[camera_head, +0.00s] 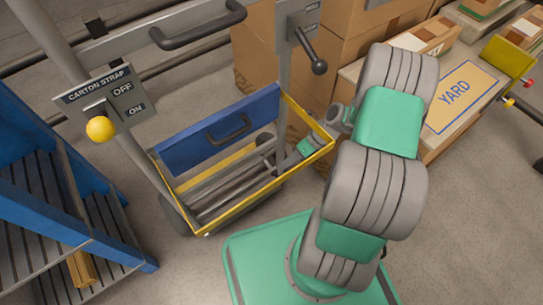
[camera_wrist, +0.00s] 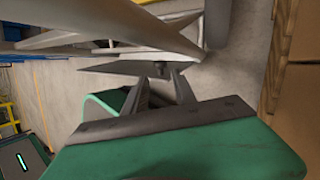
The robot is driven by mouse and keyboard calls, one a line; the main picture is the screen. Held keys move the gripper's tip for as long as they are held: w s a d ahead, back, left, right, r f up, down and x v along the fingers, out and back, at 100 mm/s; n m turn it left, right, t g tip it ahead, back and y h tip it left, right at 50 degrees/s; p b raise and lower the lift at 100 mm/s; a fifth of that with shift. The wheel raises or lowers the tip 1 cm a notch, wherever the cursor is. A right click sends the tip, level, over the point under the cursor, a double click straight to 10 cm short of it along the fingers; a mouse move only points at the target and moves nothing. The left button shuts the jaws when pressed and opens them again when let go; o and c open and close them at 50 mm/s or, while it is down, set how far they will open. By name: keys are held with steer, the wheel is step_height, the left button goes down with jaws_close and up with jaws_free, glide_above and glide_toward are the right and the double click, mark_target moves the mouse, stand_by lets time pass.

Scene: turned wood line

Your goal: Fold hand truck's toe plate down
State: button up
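The hand truck has grey uprights (camera_head: 137,160), a black top handle (camera_head: 200,27) and a yellow-edged frame (camera_head: 236,221) low at its front. A blue panel (camera_head: 190,153) with a black handle (camera_head: 228,130) stands raised in that frame; it looks like the toe plate, but I cannot be sure. My gripper (camera_head: 266,148) is at the panel's lower right, within the frame's outline. In the wrist view my gripper (camera_wrist: 160,78) has its two fingers apart, with a grey metal edge (camera_wrist: 130,67) just beyond the tips. Whether they touch it is unclear.
A carton strap switch plate (camera_head: 122,92) with a yellow knob (camera_head: 100,129) is at upper left. A lever (camera_head: 310,50) stands above the truck. A blue slatted rack (camera_head: 55,170) is at left, cardboard boxes (camera_head: 345,60) behind right. Floor (camera_head: 450,230) is clear at lower right.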

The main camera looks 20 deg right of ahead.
mark_target(276, 171)
steer(key=b+x, duration=0.4)
steer(key=x, duration=0.4)
steer(key=shift+w+a, duration=0.1)
steer(key=shift+w, duration=0.1)
steer(key=shift+r, duration=0.1)
jaws_close()
stand_by(1.0)
